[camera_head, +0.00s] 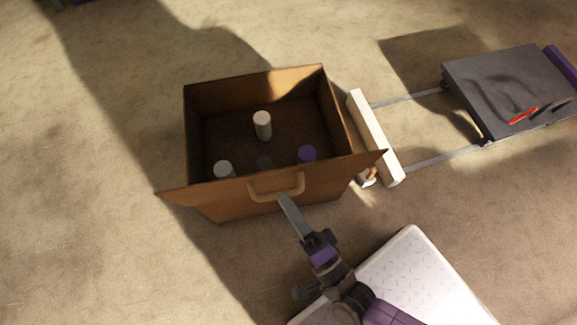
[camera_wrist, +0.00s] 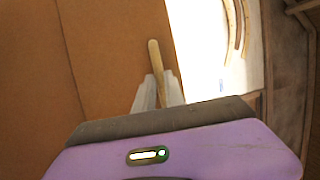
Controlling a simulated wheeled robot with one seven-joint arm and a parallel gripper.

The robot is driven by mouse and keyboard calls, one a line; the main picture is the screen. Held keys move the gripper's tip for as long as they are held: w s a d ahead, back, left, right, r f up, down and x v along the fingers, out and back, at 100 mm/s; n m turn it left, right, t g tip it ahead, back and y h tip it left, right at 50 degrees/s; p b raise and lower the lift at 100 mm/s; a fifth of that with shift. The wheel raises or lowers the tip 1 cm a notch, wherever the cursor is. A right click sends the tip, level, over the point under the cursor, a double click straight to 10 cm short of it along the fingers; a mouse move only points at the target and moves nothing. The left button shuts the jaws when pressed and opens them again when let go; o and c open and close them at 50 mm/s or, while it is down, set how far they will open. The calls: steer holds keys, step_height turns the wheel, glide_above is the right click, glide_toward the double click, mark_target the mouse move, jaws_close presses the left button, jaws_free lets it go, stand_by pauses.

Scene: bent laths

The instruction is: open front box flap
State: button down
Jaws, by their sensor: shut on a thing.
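An open-topped brown box (camera_head: 192,125) stands on the floor in the head view. Its front flap (camera_head: 225,192) runs along the near edge, and its ends stick out past the box sides. The flap's exact angle is hard to tell. A light tan loop handle (camera_head: 298,189) sits on the flap.
Inside the box stand pale cylinders (camera_head: 262,126) and a purple one (camera_head: 307,154). To the right are a white bar (camera_head: 374,135) on rails and a dark panel (camera_head: 510,85) with a red item (camera_head: 523,116).

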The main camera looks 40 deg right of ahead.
steer(key=c, duration=1.5)
jaws_free()
steer(key=shift+a+f, duration=0.1)
steer(key=shift+f, duration=0.35)
steer(key=shift+c, duration=0.2)
steer(key=shift+o, duration=0.7)
steer(key=shift+r, duration=0.15)
steer(key=p+v, duration=0.1)
steer(key=v, duration=0.7)
